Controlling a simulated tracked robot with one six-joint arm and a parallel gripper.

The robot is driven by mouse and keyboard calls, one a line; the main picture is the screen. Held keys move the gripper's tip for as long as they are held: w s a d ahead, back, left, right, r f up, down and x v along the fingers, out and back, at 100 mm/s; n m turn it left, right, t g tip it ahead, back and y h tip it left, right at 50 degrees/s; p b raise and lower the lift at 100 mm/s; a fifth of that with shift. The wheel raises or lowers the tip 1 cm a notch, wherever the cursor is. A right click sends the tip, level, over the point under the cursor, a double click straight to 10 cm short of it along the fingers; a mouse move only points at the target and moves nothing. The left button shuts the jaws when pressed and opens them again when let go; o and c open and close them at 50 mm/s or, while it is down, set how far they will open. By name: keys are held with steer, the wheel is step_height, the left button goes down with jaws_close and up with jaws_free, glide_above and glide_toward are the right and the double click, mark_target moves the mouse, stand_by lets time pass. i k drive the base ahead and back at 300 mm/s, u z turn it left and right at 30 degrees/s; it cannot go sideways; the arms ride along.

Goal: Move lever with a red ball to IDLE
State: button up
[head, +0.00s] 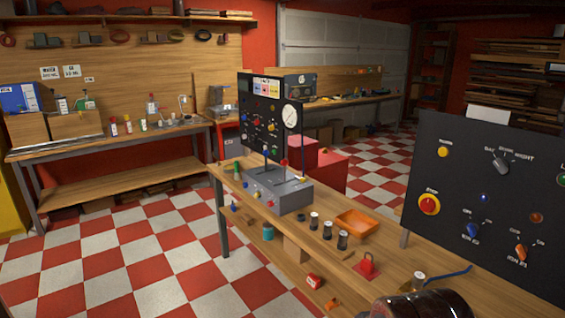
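A grey lever box (292,200) stands on the wooden workbench in the middle of the head view, in front of a black upright panel. A small red ball (284,162) shows above the box, seemingly on top of a thin lever. A blue ball (266,153) shows to its left on another stem. The lever's exact tilt and any IDLE marking are too small to read. My gripper is not in view.
The black panel (247,112) carries a white round gauge (290,117). An orange tray (357,222), several dark cylinders and a red padlock-like object (367,266) lie on the bench. A large black control panel (425,165) stands at right. Checkered floor is clear at left.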

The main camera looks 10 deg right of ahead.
mark_target(284, 162)
steer(key=z, duration=0.15)
steer(key=i, duration=1.15)
steer(key=u, duration=0.55)
steer(key=i, duration=0.85)
steer(key=u, duration=0.55)
